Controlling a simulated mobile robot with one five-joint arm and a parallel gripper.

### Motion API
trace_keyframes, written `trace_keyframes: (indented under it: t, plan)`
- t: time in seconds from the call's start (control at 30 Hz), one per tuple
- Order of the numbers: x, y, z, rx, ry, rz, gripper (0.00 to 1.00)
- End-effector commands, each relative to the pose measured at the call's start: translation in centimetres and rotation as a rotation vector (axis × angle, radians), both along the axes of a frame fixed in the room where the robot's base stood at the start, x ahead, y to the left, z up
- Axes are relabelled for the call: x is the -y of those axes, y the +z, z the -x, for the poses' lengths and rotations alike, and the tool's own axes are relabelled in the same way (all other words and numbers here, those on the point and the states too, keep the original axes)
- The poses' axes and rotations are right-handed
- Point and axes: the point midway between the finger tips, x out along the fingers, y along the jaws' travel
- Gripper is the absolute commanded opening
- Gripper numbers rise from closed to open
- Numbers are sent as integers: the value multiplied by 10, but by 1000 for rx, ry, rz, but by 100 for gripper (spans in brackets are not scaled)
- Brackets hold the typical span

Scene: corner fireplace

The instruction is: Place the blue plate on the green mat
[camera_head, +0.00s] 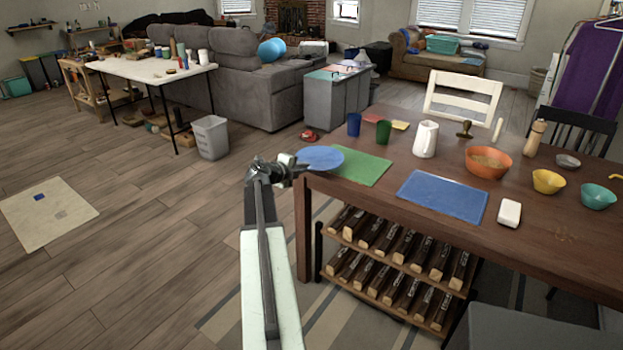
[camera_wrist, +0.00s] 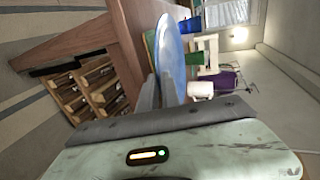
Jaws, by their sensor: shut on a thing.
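The blue plate (camera_head: 320,157) is at the left corner of the brown table, held by its edge in my gripper (camera_head: 284,172). In the head view it overlaps the far left edge of the green mat (camera_head: 360,167); I cannot tell whether it touches the mat. In the wrist view the blue plate (camera_wrist: 171,52) stands out between the two fingers of my gripper (camera_wrist: 162,92), which are shut on its rim. The green mat lies flat at the table's left end, mostly uncovered.
A blue mat (camera_head: 442,197) lies right of the green mat. A blue cup (camera_head: 354,124), a green cup (camera_head: 383,131) and a white pitcher (camera_head: 425,139) stand behind the mats. An orange bowl (camera_head: 488,166) is farther right. A rack of bottles (camera_head: 395,262) stands under the table.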

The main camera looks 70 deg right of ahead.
Motion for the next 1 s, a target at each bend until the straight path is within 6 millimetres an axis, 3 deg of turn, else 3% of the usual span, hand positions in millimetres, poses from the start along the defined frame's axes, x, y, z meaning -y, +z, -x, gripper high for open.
trace_keyframes:
  t: [0.1,0.2,0.37,0.6,0.9,0.93,1.0]
  plan:
    - [11,-3,20,1,0,0,0]
    - [15,-3,27,-1,1,1,0]
    - [15,-7,27,0,2,1,0]
    - [15,-43,27,0,2,1,0]
    - [14,-40,26,0,2,0,0]
    - [14,-40,26,1,2,-1,13]
    - [14,-39,26,1,2,-1,29]
